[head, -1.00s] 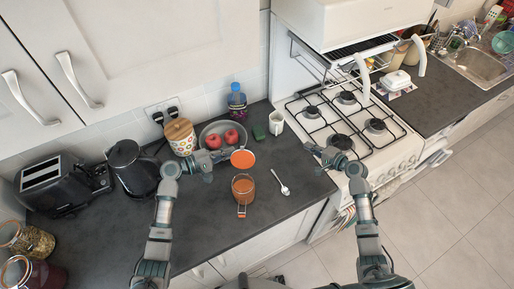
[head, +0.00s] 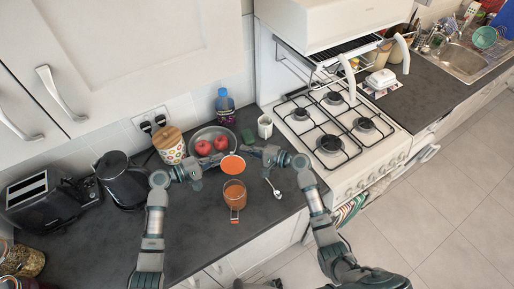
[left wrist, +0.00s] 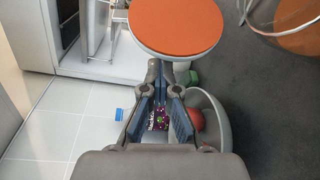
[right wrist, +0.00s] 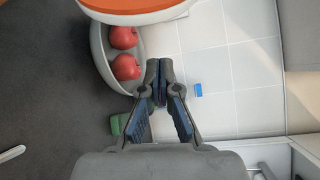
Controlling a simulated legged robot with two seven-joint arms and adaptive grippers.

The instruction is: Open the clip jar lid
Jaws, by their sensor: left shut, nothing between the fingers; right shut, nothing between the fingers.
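The clip jar (head: 234,194) stands on the dark counter with orange contents. Its round orange lid (head: 232,165) is tilted up at the jar's back, away from the mouth. The lid also shows large in the left wrist view (left wrist: 176,24) and at the top of the right wrist view (right wrist: 135,6). My left gripper (head: 196,172) is shut and empty, just left of the lid. In its wrist view, the fingertips (left wrist: 165,68) are close to the lid's edge. My right gripper (head: 256,151) is shut and empty, right of and slightly behind the lid.
A bowl with red apples (head: 211,133) sits behind the lid. A spoon (head: 273,188) lies right of the jar. A white mug (head: 265,127), green sponge (head: 248,136), blue-capped bottle (head: 224,104) and patterned canister (head: 169,146) stand behind. The gas hob (head: 335,125) is right; kettle (head: 122,178) left.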

